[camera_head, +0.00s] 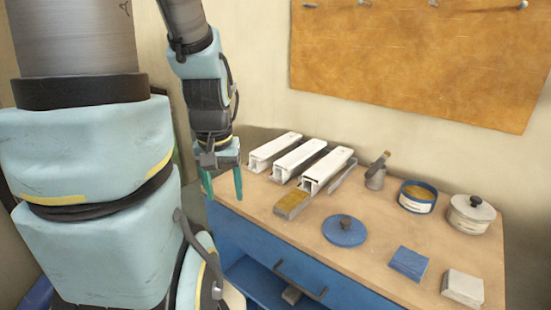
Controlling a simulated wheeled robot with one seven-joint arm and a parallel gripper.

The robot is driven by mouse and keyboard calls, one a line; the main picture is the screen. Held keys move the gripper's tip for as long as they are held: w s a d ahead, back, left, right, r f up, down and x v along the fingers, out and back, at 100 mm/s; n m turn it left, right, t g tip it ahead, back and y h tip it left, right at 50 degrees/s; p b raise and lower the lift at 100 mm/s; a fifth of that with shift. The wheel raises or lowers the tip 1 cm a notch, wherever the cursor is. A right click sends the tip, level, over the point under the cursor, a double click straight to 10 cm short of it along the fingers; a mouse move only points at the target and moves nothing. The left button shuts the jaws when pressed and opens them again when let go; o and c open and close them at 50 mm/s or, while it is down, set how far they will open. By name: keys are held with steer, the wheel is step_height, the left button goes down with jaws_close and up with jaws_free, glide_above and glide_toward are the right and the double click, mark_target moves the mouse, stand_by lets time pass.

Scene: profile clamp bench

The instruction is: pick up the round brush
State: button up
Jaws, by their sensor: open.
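What looks like the round brush (380,159) leans tilted in a small grey pot (375,179) on the bench, right of the white profiles. Its brown end sticks up and to the right; its lower part is hidden in the pot. My gripper (223,184) points down at the bench's left end, well left of the brush. Its two teal fingers are apart with nothing between them.
Three white profiles (299,157) and a yellowish block (291,204) lie between gripper and brush. A blue-rimmed tin (416,206), lidded pale tin (470,222), blue lid (344,235), blue block (409,263) and pale block (462,286) occupy the right. The bench's (376,270) front middle is clear.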

steer(key=w+d+r+m, duration=0.1)
steer(key=w+d+m, duration=0.1)
steer(key=w+d, duration=0.5)
steer(key=m+t+h, duration=0.2)
steer(key=m+h, duration=0.1)
steer(key=m, duration=0.3)
glide_toward(376, 165)
steer(key=p+x, duration=0.1)
steer(key=x, duration=0.2)
steer(key=shift+w+f, duration=0.15)
steer(key=shift+f, duration=0.1)
steer(key=p+x, duration=0.3)
steer(key=x, duration=0.1)
steer(key=shift+w+d+f, duration=0.2)
steer(key=shift+f, duration=0.05)
steer(key=shift+w+d+f, duration=0.1)
steer(key=shift+f, duration=0.3)
steer(key=shift+f, duration=0.3)
